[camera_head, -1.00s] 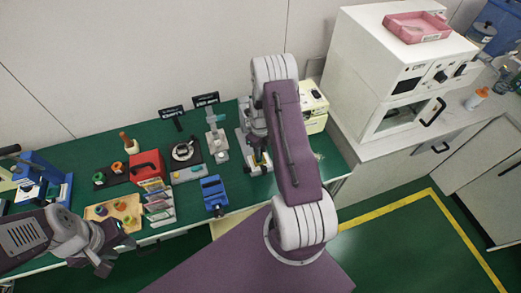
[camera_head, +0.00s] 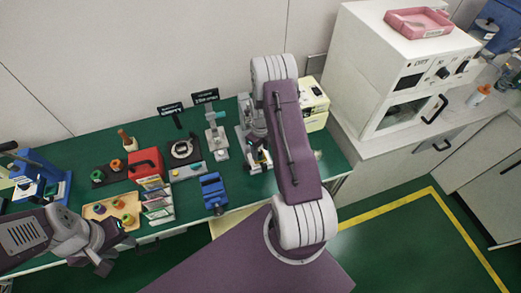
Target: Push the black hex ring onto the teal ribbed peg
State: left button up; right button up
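I cannot make out the black hex ring or the teal ribbed peg for certain at this size. My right gripper (camera_head: 262,159) points down at the right part of the green bench, over a pale grey fixture (camera_head: 252,168). The arm hides much of that spot, and I cannot tell whether the fingers hold anything. My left gripper (camera_head: 106,261) hangs at the bench's front edge, just below a wooden tray (camera_head: 97,213) with several small coloured round pieces. I cannot tell whether its fingers are open.
A red box (camera_head: 146,164), a blue vise-like block (camera_head: 213,190) and a grey upright press (camera_head: 215,135) stand along the bench (camera_head: 60,150). A slotted rack (camera_head: 158,207) stands beside the tray. A cream machine (camera_head: 314,105) stands right of my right gripper.

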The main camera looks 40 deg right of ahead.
notch_tip(320, 180, up, 9)
jog(key=b, duration=0.1)
dwell(0.3)
dwell(0.6)
